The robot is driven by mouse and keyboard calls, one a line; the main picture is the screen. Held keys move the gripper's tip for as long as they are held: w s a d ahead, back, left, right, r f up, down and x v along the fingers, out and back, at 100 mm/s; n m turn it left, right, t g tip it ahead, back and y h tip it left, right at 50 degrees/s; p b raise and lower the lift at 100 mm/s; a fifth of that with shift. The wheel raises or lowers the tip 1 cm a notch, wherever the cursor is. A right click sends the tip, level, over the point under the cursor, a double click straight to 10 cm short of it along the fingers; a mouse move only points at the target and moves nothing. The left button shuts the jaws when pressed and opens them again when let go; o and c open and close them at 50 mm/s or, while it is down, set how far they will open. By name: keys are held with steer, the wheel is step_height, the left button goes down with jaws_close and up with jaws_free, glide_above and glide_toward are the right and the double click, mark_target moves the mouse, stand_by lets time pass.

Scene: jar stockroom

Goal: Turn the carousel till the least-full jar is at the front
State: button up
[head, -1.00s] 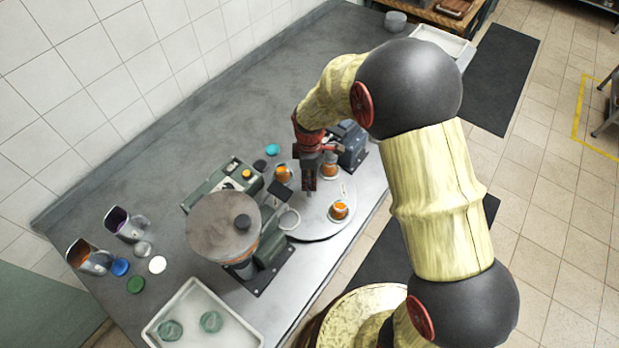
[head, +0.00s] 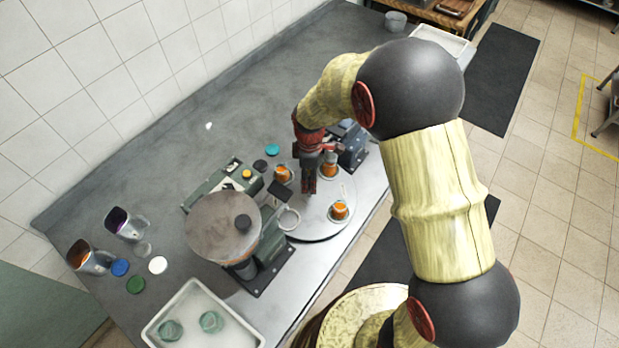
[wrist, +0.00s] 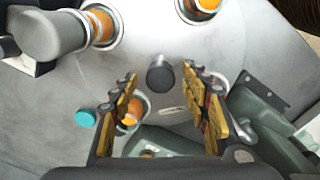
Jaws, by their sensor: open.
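The carousel (head: 314,226) is a round grey disc near the counter's front edge. Three jars with orange contents sit on it: one at the back left (head: 283,174), one at the back right (head: 329,170), and one at the front right (head: 340,211). Their fill levels are too small to compare. My gripper (head: 309,190) points down over the disc. In the wrist view my gripper (wrist: 162,82) is open, its fingers on either side of a dark round peg (wrist: 160,76), apart from it in the picture. Orange jars also show there at the top and behind the left finger.
A machine with a round brown top (head: 222,225) stands left of the carousel. A dark grey device (head: 352,150) stands behind it to the right. A white tray (head: 180,300) with two glass jars is at the front left. Pitchers and coloured lids lie farther left. The back counter is mostly clear.

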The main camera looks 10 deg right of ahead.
step_height(320, 180, up, 12)
steer(key=shift+f, duration=0.2)
stand_by(0.7)
steer(key=s+d+r+m+t+b, duration=0.2)
steer(key=s+d+r+m+b, duration=0.1)
steer(key=s+m, duration=0.2)
steer(key=s+d+r+m+t+b, duration=0.1)
steer(key=s+d+r+m+b, duration=0.2)
steer(key=s, duration=0.7)
steer(key=s+d+r+m+t+b, duration=0.2)
steer(key=s+d+r+m+b, duration=0.1)
steer(key=s+m, duration=0.4)
steer(key=shift+s+d+r+m+t, duration=0.3)
steer(key=shift+s+d+r+m, duration=0.15)
steer(key=shift+s+d, duration=0.3)
